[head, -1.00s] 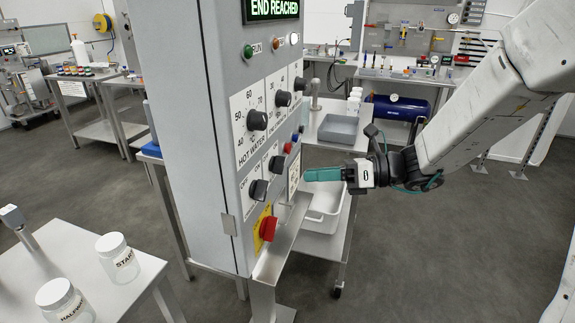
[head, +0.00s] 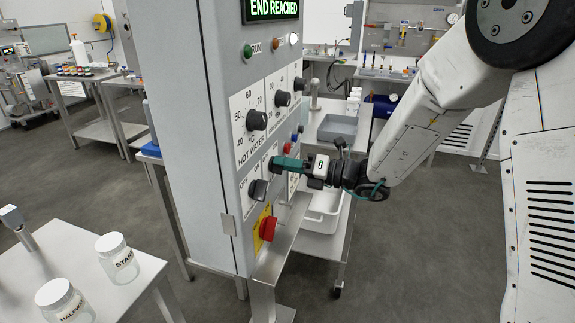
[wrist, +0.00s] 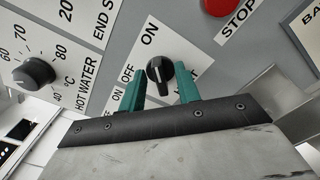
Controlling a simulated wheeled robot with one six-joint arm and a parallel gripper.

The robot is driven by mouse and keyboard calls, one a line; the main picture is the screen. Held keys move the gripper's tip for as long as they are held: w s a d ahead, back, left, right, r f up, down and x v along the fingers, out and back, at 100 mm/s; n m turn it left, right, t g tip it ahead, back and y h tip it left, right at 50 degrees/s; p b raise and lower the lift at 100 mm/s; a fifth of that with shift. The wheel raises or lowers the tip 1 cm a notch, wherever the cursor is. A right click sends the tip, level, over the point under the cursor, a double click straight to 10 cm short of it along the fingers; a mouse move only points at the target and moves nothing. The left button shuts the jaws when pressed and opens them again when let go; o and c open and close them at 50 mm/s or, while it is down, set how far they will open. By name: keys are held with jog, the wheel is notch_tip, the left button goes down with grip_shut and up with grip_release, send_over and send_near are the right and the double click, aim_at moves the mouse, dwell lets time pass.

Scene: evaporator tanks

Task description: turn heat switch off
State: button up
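A black rotary switch (wrist: 160,72) with a pale mark shows in the wrist view, on a white plate with ON and OFF lettering. Its name is not legible. My gripper (wrist: 160,82) has two teal fingers, one on each side of this knob, with gaps visible to both. In the head view, my gripper (head: 275,164) reaches from the right to the lower knob row and hides most of that knob. Another black switch (head: 258,190) sits lower left of it, with a partly readable OFF label. Which of the two is the heat switch cannot be read.
A hot water dial (head: 257,120) and a second dial (head: 282,99) sit above. A small red STOP button (wrist: 217,5) is close to the switch. A steel ledge (head: 285,240) juts out under the panel.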

grip_shut()
jog(key=shift+n, duration=0.3)
jog(key=shift+s+a+n, duration=0.1)
jog(key=shift+s+n, duration=0.1)
jog(key=shift+n, duration=4.1)
jog(key=shift+s+n, duration=0.15)
jog(key=shift+n, duration=4.15)
